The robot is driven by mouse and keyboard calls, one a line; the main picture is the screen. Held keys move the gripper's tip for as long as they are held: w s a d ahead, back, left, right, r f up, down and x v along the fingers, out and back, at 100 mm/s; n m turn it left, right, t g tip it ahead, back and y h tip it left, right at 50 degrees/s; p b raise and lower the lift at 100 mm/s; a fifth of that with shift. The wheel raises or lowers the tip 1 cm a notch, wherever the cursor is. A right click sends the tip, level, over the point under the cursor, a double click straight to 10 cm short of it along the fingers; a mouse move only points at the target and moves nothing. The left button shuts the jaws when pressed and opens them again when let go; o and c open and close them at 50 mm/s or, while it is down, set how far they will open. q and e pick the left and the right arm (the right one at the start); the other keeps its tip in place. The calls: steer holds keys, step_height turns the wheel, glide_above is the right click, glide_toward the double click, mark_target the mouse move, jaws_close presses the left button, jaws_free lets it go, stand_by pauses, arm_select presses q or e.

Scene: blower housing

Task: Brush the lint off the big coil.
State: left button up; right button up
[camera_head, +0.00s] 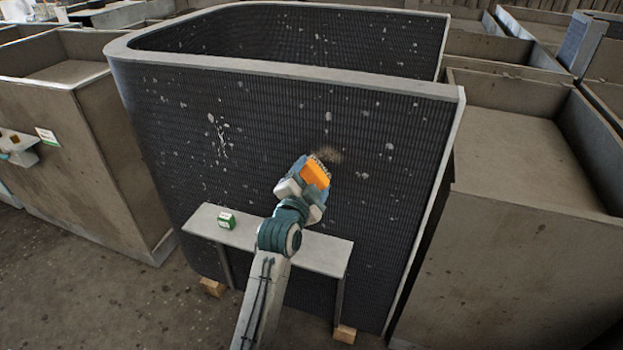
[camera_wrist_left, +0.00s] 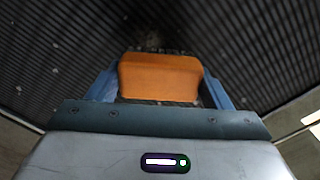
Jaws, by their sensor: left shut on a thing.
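The big coil (camera_head: 260,110) is a tall, dark, finned panel with a pale metal frame, curving back on the left. Pale lint specks are scattered over its front face, with a whitish streaked patch (camera_head: 221,138) at upper left. A brownish smudge (camera_head: 328,155) shows just above the brush. My left gripper (camera_head: 308,178) is shut on an orange brush (camera_head: 317,172) in front of the coil's middle. In the left wrist view the brush (camera_wrist_left: 160,76) sits between blue fingers, its bristles facing the fins. I cannot tell whether the bristles touch. My right gripper is not in view.
A narrow grey shelf (camera_head: 325,248) on legs stands before the coil, with a small green box (camera_head: 227,220) on it. Wooden blocks (camera_head: 345,334) lie at its feet. Large brown bins (camera_head: 540,230) stand on both sides. Open floor (camera_head: 120,310) lies at front left.

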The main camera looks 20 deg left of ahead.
arm_select(q)
steer(key=shift+w, duration=0.8)
steer(key=shift+s+f+b, duration=0.15)
steer(key=shift+f+b, duration=0.3)
steer(key=shift+f, duration=1.15)
steer(key=shift+f+b, duration=0.6)
steer(key=shift+f, duration=0.95)
steer(key=r+p, duration=0.4)
steer(key=shift+w, duration=0.25)
steer(key=shift+c, duration=0.3)
